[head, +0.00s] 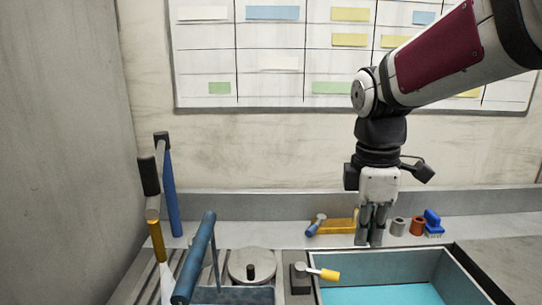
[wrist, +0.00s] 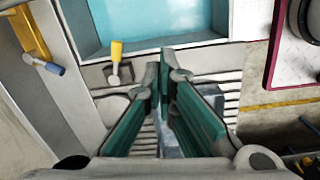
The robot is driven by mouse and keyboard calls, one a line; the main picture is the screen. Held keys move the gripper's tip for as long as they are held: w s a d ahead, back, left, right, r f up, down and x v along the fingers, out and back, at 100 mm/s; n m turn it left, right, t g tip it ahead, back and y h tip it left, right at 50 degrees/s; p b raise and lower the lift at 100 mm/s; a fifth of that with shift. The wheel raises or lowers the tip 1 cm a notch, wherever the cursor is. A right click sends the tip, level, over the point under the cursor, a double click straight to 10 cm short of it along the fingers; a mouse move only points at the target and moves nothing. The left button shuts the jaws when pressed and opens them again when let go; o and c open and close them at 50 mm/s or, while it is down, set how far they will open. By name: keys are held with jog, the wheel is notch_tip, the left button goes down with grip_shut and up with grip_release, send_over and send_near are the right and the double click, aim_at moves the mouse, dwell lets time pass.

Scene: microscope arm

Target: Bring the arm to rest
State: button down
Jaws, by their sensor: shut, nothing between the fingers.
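My gripper (head: 369,240) points straight down in the head view, above the back part of the counter, behind the basin's back left corner. Its fingers are together with nothing between them. In the wrist view the closed fingers (wrist: 162,75) fill the middle of the picture. The arm comes in from the upper right, with a dark red panel on its link, and bends down at the elbow joint. No object is in the gripper.
A basin (head: 455,275) with a blue bottom stands at the lower right. A yellow-tipped lever (head: 328,274) sits left of it. A blue-handled part (head: 195,258) and a tall blue post (head: 171,190) rise at left. A blue brush (head: 433,223) lies at the back. A whiteboard (head: 270,85) hangs behind.

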jog(key=s+d+r+m+t, duration=0.1)
jog(key=s+m+t, duration=0.3)
jog(key=s+m, duration=1.1)
jog(key=shift+s+d+m+t+y, duration=0.25)
jog(key=shift+d+m+t+y, duration=0.15)
jog(key=shift+d+m, duration=0.15)
